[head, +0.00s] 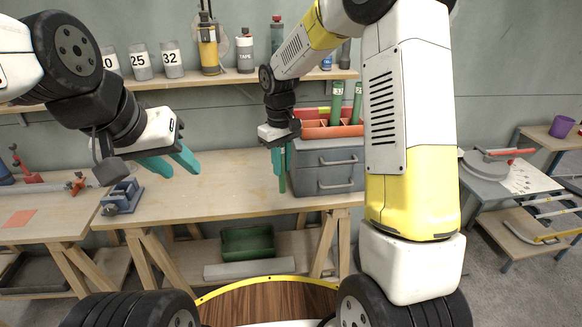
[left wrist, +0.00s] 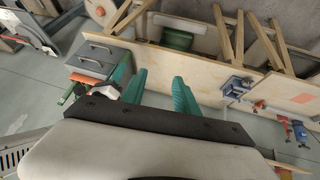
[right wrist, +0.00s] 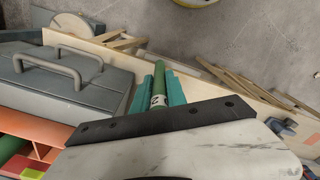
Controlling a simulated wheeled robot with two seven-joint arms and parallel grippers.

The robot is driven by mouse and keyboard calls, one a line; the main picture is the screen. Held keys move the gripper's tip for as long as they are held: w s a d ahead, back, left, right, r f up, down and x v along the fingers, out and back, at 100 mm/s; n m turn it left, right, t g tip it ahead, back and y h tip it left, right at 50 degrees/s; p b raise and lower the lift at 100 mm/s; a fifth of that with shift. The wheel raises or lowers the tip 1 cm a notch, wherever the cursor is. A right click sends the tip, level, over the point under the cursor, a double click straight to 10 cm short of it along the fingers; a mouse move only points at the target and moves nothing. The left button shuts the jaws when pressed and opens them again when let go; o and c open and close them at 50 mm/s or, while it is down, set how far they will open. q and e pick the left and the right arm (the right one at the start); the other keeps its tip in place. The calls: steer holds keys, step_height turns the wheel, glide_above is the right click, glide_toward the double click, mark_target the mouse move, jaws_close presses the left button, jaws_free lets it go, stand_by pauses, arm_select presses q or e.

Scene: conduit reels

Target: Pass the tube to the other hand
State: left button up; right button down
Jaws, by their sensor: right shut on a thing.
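The tube (head: 283,183) is green and hangs roughly upright from my right gripper (head: 279,158), its lower end below the teal fingertips. In the right wrist view the tube (right wrist: 159,88) sits between the two fingers, with a pale marked band near the palm. My right gripper is shut on it, above the back of the workbench and left of the grey drawer unit. My left gripper (head: 171,163) is open and empty, to the left of the tube and well apart from it. Its spread fingers (left wrist: 156,92) also show in the left wrist view.
The wooden workbench (head: 220,205) is mostly clear. A grey drawer unit (head: 326,158) carries an orange tray (head: 332,130) with upright green tubes. A blue vise (head: 121,198) stands at the bench's left end. A shelf (head: 230,78) with bottles and cups runs behind.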

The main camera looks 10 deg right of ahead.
arm_select(q)
steer(key=shift+o, duration=0.7)
steer(key=w+d+f+n+t+h, duration=0.1)
steer(key=w+d+f+n, duration=0.15)
steer(key=w+d, duration=0.55)
steer(key=w+d+f+n+t+h, duration=0.1)
steer(key=w+d+f+h, duration=0.3)
steer(key=d, duration=0.6)
steer(key=n+g+y, duration=0.2)
steer(key=n+y, duration=0.8)
steer(key=y, duration=0.9)
glide_toward(282, 178)
steer(key=x, duration=0.8)
steer(key=shift+w+f, duration=0.25)
steer(key=shift+w, duration=0.2)
arm_select(e)
steer(key=shift+w+a+r+n, duration=0.2)
steer(key=shift+a+r+n, duration=0.1)
steer(key=shift+a+r, duration=0.2)
